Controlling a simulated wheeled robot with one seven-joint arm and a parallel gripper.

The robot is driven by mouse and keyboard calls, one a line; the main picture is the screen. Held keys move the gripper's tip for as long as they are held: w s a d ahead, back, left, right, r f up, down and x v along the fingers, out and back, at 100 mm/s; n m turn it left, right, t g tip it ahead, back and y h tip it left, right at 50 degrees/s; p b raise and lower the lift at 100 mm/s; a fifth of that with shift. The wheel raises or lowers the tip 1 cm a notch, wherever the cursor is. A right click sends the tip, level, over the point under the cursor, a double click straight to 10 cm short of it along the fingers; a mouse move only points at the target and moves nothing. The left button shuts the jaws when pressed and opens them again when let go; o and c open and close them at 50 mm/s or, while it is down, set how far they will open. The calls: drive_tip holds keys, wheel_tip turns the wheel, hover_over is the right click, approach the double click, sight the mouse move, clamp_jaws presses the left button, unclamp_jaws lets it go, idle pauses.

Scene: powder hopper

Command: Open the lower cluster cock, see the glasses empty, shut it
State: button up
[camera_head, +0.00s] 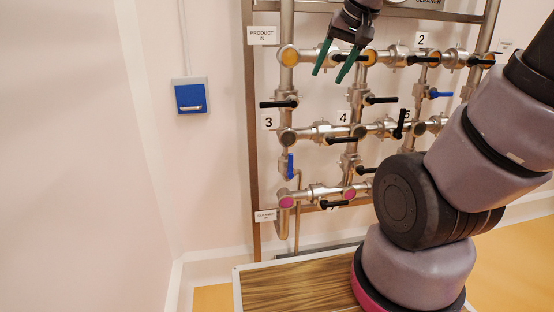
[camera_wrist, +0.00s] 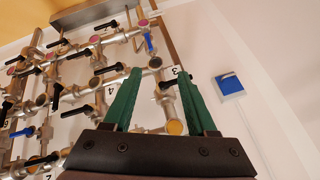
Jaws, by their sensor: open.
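The pipe cluster hangs on a steel frame (camera_head: 250,130). A lower-left cock has a blue handle (camera_head: 290,166) standing upright; it also shows in the wrist view (camera_wrist: 149,43). Another blue handle (camera_head: 440,94) lies level at upper right. I cannot tell which is the named cock. A pink sight glass (camera_head: 287,202) and a second pink glass (camera_head: 349,194) sit in the bottom row. The upper row holds several amber glasses (camera_head: 289,57). Middle-row glasses look dark. My gripper (camera_head: 332,73) is open and empty, green fingers apart (camera_wrist: 160,72), in front of the upper row.
Several black valve handles (camera_head: 278,104) stick out between the pipes. A blue-fronted wall box (camera_head: 190,98) is left of the frame. A wood-topped surface (camera_head: 300,285) stands below. My arm hides the cluster's lower right.

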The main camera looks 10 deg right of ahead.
drive_tip(key=w+f+g, duration=0.1)
drive_tip(key=w+f, duration=0.4)
drive_tip(key=w, duration=0.6)
drive_tip(key=n+g+h, duration=0.1)
drive_tip(key=n+h, duration=0.1)
drive_tip(key=n, duration=0.2)
hover_over(290, 165)
drive_tip(key=s, duration=0.2)
drive_tip(key=f, duration=2.5)
drive_tip(key=shift+d+f, duration=0.2)
drive_tip(key=x, duration=1.1)
drive_tip(key=shift+a+f, duration=0.2)
drive_tip(key=shift+f, duration=0.05)
clamp_jaws()
